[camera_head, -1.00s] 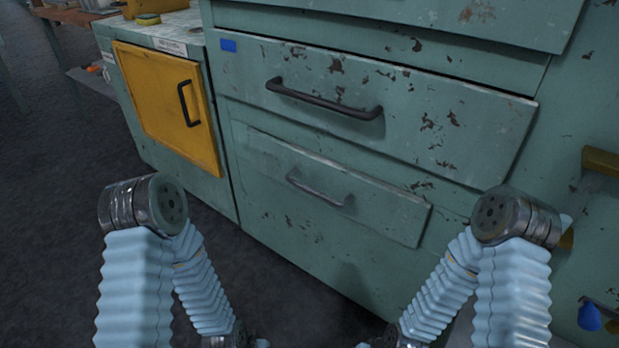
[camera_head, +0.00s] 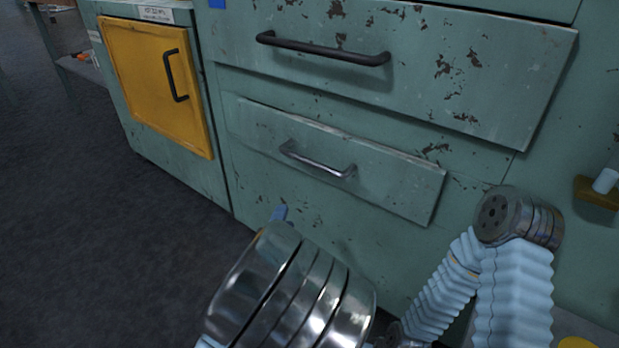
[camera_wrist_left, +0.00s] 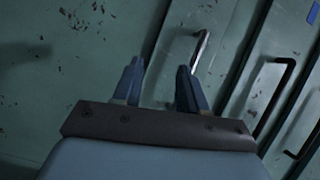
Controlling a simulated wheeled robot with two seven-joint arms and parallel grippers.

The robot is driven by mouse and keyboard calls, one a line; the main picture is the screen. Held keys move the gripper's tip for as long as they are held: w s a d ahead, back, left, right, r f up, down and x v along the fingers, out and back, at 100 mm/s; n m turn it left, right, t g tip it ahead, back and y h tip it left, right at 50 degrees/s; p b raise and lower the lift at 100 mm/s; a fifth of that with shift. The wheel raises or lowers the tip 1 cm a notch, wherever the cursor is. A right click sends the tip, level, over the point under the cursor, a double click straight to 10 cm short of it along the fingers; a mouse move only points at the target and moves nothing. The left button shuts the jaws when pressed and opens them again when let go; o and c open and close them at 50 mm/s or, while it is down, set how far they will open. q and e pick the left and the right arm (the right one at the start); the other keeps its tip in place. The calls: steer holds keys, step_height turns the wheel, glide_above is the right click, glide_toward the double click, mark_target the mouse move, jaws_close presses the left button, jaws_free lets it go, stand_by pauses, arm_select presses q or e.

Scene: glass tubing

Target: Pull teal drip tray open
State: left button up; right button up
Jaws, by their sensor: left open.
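The teal drip tray is a low drawer with a worn teal front (camera_head: 390,185) in the lower part of the cabinet. Its front stands close to the cabinet face. Its curved silver handle (camera_head: 316,163) is clear of any gripper. My left gripper (camera_wrist_left: 159,66) is open and empty, with its two blue fingers apart. In the left wrist view the tray handle (camera_wrist_left: 200,52) lies beyond the fingertips, near the right finger. In the head view my left wrist hides most of this gripper; only a blue tip shows below the handle. My right gripper is not in view.
A larger teal drawer with a dark handle (camera_head: 322,48) is directly above the tray. A yellow door (camera_head: 157,85) with a black handle is at the left. A small brown ledge (camera_head: 598,194) sticks out at the right. Dark floor (camera_head: 90,230) at the left is clear.

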mark_target(309, 163)
arm_select(q)
step_height(309, 163, up, 5)
steer(key=s+d+m+t+h, duration=0.1)
steer(key=d+m+t+h, duration=0.1)
steer(key=d, duration=0.1)
steer(key=x, duration=0.6)
steer(key=b+x, duration=0.1)
steer(key=x, duration=0.6)
steer(key=shift+w+a+r, duration=0.15)
steer(key=shift+w, duration=0.05)
jaws_close()
